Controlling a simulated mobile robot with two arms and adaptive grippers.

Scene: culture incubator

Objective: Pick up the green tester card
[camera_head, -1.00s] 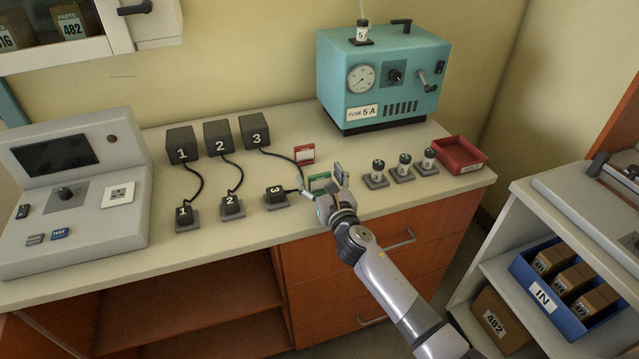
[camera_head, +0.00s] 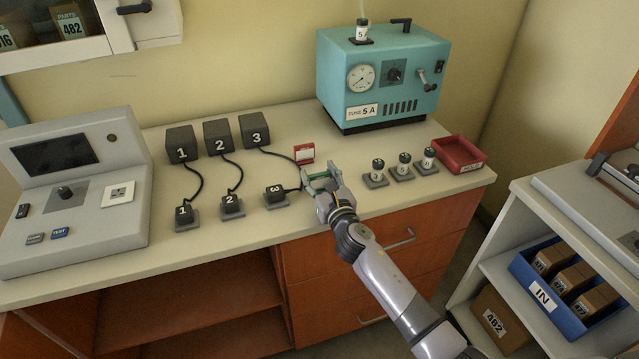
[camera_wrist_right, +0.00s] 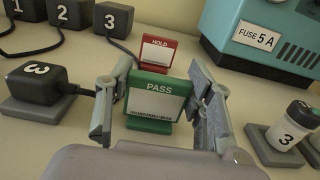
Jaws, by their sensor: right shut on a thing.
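The green tester card (camera_wrist_right: 157,98), marked PASS, stands upright in the right wrist view between the fingers of my right gripper (camera_wrist_right: 158,108). The fingers are shut on its two sides. In the head view my right gripper (camera_head: 321,180) is low over the counter, and the green card (camera_head: 320,176) shows only in part between the fingers. A red card (camera_wrist_right: 157,52) marked HOLD stands just behind the green one; it also shows in the head view (camera_head: 304,153). My left gripper is not in view.
A plug marked 3 (camera_head: 276,195) with its cable is close left of the gripper. Several small numbered jars (camera_head: 403,166) stand to the right, beside a red tray (camera_head: 460,154). A teal machine (camera_head: 380,75) stands behind. The counter (camera_head: 330,233) is bare in front.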

